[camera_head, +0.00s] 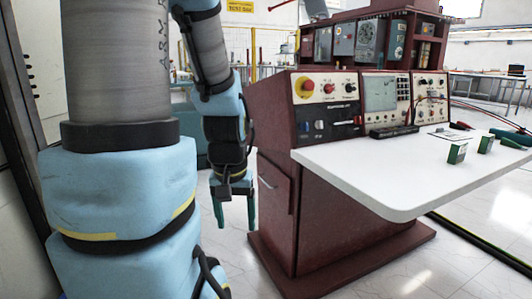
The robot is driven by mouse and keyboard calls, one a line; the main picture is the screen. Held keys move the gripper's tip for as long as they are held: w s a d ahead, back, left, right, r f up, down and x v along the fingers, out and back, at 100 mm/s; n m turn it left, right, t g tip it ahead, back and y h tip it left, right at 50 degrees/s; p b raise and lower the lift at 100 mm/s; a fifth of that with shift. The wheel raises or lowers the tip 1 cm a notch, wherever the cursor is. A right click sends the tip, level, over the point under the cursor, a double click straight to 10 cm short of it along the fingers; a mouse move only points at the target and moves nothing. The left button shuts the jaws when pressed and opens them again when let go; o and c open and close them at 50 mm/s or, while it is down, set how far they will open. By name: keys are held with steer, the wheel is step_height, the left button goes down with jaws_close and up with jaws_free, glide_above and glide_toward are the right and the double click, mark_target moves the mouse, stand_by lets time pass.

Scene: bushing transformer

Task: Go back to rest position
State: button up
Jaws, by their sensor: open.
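My gripper (235,212) hangs fingers down at the end of my blue and grey arm, left of the dark red console (330,240). Its two green fingers are spread apart with nothing between them. It is below the level of the white worktop (390,180) and apart from it in the picture. My upper arm and its blue padded joints fill the left side of the view.
The worktop juts out to the right, with small green boxes (457,153) on it. The console carries a yellow and red button (304,87) and a screen (379,93). Tiled floor is open in front. A dark frame (22,110) stands at far left.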

step_height(320, 180, up, 23)
steer(key=p, duration=2)
